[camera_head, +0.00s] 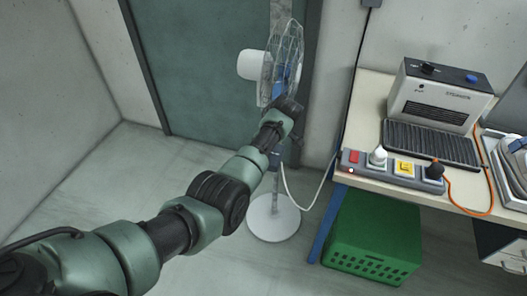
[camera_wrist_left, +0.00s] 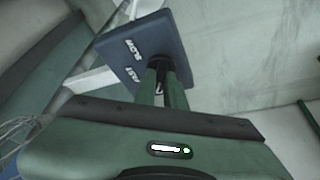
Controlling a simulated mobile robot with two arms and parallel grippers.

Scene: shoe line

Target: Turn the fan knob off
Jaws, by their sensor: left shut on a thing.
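The fan (camera_head: 252,65) stands on the floor in front of the door, with a white motor housing, wire guard and round white base. Its blue control panel (camera_wrist_left: 165,35) carries the words SLOW and FAST in the left wrist view. My right gripper is in neither view.
A workbench (camera_head: 372,90) at the right bears a toaster-like grey machine (camera_head: 437,97) and a power strip (camera_head: 352,168) with plugs. A green crate (camera_head: 370,235) stands under it. A white cord (camera_head: 292,190) runs between fan and bench. The floor at left is clear.

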